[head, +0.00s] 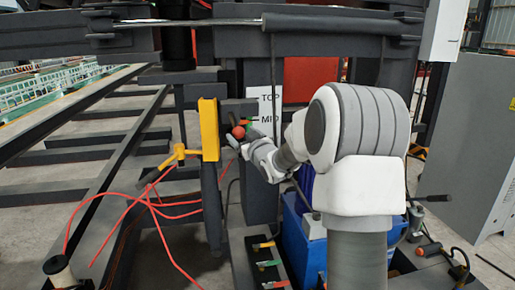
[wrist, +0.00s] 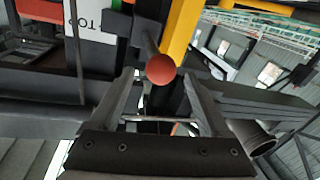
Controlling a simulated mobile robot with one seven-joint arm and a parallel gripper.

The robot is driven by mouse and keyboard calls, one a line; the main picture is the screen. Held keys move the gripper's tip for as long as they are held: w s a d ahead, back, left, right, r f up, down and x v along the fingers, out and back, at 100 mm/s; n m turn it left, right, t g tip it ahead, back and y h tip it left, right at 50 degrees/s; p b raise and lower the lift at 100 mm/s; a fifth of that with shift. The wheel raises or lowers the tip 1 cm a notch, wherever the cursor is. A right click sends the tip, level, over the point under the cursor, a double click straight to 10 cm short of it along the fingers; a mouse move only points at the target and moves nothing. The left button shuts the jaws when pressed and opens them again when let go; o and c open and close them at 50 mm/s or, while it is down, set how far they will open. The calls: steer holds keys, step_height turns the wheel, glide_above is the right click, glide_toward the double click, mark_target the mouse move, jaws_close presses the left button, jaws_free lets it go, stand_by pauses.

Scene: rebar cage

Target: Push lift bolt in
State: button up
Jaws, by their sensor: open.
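The lift bolt shows as a red ball knob (head: 238,131) on a dark rod, beside the yellow upright plate (head: 208,130) and left of the TOP/MID label. In the wrist view the red knob (wrist: 160,69) is centred between and just beyond my fingertips, with its dark rod running up behind it. My gripper (head: 240,146) is close to the knob in the head view. In the wrist view my gripper (wrist: 158,80) is open, its two fingers apart on either side of the knob with nothing held. Whether a finger touches the knob I cannot tell.
A white label plate (head: 265,108) marked TOP and MID stands behind. Red cables (head: 160,208) hang at lower left. A blue box (head: 302,240) stands below my arm. Dark beams surround the spot.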

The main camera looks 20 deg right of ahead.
steer(key=s+p, duration=0.1)
steer(key=s, duration=1.2)
steer(key=shift+s+p, duration=0.35)
steer(key=shift+a, duration=0.1)
